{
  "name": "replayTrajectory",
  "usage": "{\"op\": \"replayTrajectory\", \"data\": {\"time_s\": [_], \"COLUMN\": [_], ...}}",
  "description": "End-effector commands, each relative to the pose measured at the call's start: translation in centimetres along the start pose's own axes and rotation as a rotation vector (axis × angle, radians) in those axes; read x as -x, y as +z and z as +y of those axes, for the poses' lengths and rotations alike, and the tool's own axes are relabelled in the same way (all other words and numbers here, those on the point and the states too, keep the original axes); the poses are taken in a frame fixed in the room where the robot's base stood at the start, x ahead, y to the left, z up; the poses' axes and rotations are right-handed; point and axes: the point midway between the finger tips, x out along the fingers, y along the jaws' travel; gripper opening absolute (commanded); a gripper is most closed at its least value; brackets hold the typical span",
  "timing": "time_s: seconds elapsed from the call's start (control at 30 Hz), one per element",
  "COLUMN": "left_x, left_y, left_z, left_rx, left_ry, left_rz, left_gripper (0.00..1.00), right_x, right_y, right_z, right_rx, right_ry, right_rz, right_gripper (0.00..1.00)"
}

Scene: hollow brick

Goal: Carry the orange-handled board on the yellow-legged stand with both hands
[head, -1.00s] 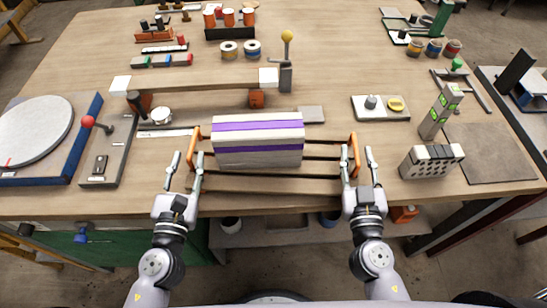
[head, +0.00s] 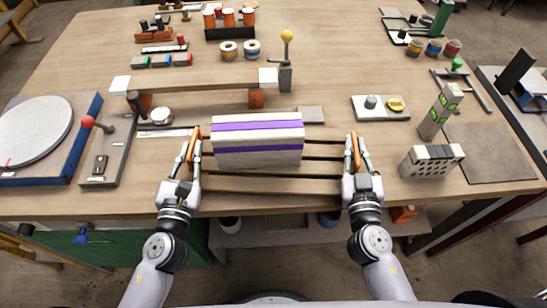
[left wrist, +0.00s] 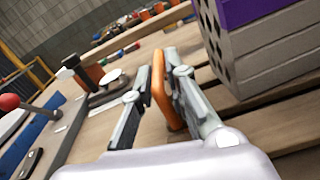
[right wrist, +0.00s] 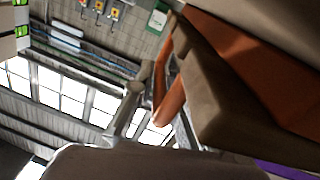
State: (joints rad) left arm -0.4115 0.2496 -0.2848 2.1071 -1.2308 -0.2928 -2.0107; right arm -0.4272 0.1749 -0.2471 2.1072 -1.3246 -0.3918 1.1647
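The orange-handled board (head: 268,184) is slatted wood and lies at the table's front edge, with a pale, purple-striped hollow brick (head: 258,141) on it. My left gripper (head: 190,148) has its fingers on either side of the left orange handle (left wrist: 158,90). A gap shows between one finger and the handle, so it looks open. My right gripper (head: 356,148) straddles the right orange handle (right wrist: 170,100) and also looks open, with a gap on one side. I cannot make out yellow legs under the board. A raised plank (head: 200,78) on orange legs stands behind it.
A red-knobbed lever base (head: 105,160) and a round disc on a blue base (head: 40,130) stand at left. A perforated block (head: 432,162) and grey mat (head: 490,153) lie at right. A small tray (head: 380,113) sits behind the right gripper.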

Motion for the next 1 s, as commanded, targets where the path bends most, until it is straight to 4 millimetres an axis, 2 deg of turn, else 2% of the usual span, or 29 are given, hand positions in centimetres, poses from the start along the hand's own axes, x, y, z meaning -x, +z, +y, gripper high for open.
{"op": "replayTrajectory", "data": {"time_s": [0.17,1.0], "left_x": [-0.01,-0.07], "left_y": [0.00,0.30], "left_z": [0.15,0.32], "left_rx": [-0.002,-0.008], "left_ry": [0.004,0.006], "left_rz": [0.000,-0.005], "left_gripper": [0.00,0.00], "right_x": [0.01,-0.06], "right_y": [0.01,-0.19], "right_z": [0.02,0.19], "right_rx": [0.000,0.001], "right_ry": [0.001,0.005], "right_rz": [0.000,0.003], "right_gripper": [0.00,0.00]}}
